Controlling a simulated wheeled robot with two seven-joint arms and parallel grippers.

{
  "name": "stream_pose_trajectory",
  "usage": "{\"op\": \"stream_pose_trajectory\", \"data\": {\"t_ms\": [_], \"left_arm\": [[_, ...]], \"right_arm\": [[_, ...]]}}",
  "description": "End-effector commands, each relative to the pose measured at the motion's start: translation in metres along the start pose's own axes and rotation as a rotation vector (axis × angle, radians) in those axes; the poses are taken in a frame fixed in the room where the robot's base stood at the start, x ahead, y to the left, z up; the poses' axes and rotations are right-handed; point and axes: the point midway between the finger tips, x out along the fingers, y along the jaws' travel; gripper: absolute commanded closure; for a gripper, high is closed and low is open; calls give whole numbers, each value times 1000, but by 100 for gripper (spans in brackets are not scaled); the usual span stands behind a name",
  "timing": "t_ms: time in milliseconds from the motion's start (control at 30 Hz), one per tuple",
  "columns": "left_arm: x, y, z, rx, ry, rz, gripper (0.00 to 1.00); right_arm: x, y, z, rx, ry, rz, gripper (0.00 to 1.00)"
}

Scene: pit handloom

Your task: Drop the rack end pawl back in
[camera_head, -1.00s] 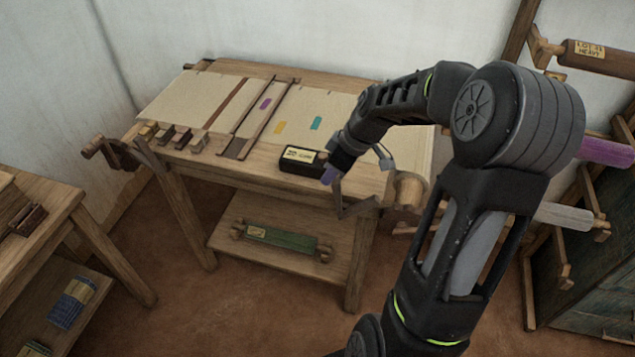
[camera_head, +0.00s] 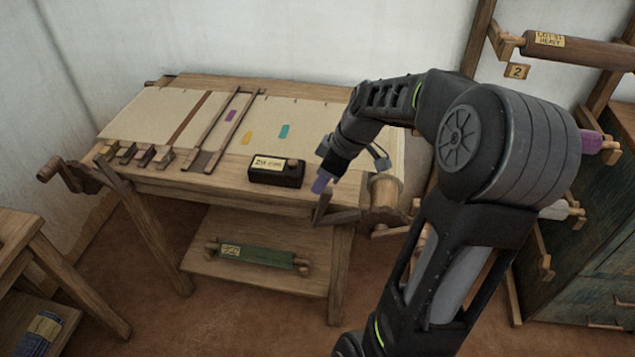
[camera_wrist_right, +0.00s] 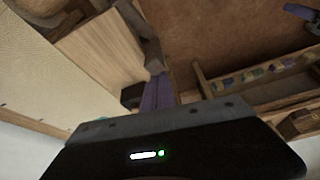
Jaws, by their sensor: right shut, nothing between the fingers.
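The loom's right end carries a wooden roller end (camera_head: 384,190) and, in front of it, a dark bent lever (camera_head: 321,209) that looks like the pawl. A wooden bar (camera_head: 350,215) runs from it toward the roller. I cannot tell whether the pawl is seated. My right gripper (camera_head: 321,184) has purple fingers, shut and empty, just above the lever in the head view. In the right wrist view, the shut fingers (camera_wrist_right: 157,92) point at a dark grey lever piece (camera_wrist_right: 152,53); contact is unclear. My left gripper is not in view.
A black labelled box (camera_head: 276,172) sits on the loom's front edge, left of the gripper. Several small blocks (camera_head: 130,152) lie at the left. A green roll (camera_head: 257,256) rests on the lower shelf. A rack with rolls (camera_head: 580,50) stands at the right.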

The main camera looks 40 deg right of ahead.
Motion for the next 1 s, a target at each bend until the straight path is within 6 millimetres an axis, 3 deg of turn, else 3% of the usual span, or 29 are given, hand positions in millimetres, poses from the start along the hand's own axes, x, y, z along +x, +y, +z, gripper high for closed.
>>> {"op": "stream_pose_trajectory", "data": {"t_ms": [33,267,467,600,1000], "left_arm": [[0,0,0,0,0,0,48],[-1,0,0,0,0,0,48],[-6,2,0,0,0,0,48],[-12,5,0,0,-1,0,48],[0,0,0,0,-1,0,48]], "right_arm": [[0,2,13,12,-20,-1,100],[0,2,10,12,-20,-2,100],[-3,1,-8,7,-16,-1,100],[-5,0,-31,2,-9,-1,100],[-80,5,-3,2,-4,4,100]]}}
